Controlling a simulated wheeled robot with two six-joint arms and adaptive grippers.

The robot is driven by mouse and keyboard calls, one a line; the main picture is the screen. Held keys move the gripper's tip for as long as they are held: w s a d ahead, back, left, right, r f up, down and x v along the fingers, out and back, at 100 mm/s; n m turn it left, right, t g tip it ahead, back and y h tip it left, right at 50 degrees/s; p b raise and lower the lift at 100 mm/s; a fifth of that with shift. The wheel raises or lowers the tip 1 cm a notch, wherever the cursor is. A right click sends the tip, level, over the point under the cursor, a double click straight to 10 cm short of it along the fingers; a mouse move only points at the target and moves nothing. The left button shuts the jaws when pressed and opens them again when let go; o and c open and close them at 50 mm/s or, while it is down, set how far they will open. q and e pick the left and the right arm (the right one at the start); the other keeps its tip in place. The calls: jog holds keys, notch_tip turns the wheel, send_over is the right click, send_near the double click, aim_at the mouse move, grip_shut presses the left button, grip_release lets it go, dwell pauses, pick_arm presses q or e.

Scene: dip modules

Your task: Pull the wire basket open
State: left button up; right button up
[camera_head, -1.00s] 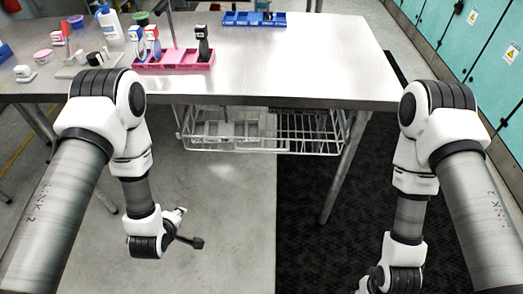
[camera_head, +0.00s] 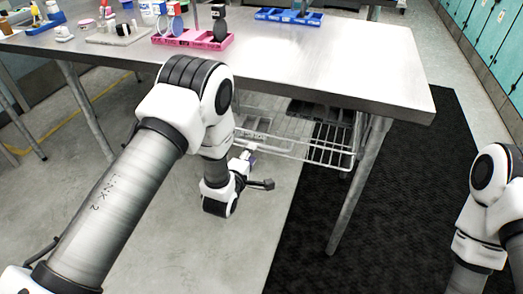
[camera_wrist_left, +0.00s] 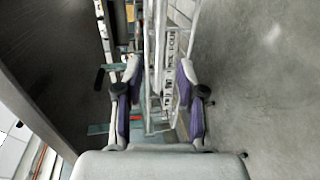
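The white wire basket (camera_head: 325,152) hangs under the metal table in the head view, partly hidden by my left arm. Its front rim and wire bottom show. My left gripper (camera_head: 246,160) is at the basket's front, near its left part. In the left wrist view the gripper (camera_wrist_left: 158,85) is open. Its two purple-padded fingers stand apart on either side of the basket's pale wires (camera_wrist_left: 155,45). I cannot tell whether either finger touches the wire. My right arm is at the right edge of the head view, with its gripper out of view.
The metal table (camera_head: 330,70) stands above the basket, with a leg (camera_head: 358,185) to its right. A pink tray (camera_head: 195,42) and a blue tray (camera_head: 290,16) are on top. The floor in front is clear, with a black mat (camera_head: 400,200) on the right.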

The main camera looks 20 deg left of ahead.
aim_at(259, 144)
pick_arm(q)
jog(key=x, duration=0.7)
jog(key=shift+w+d+b, duration=0.1)
jog(key=shift+b, duration=0.2)
grip_shut()
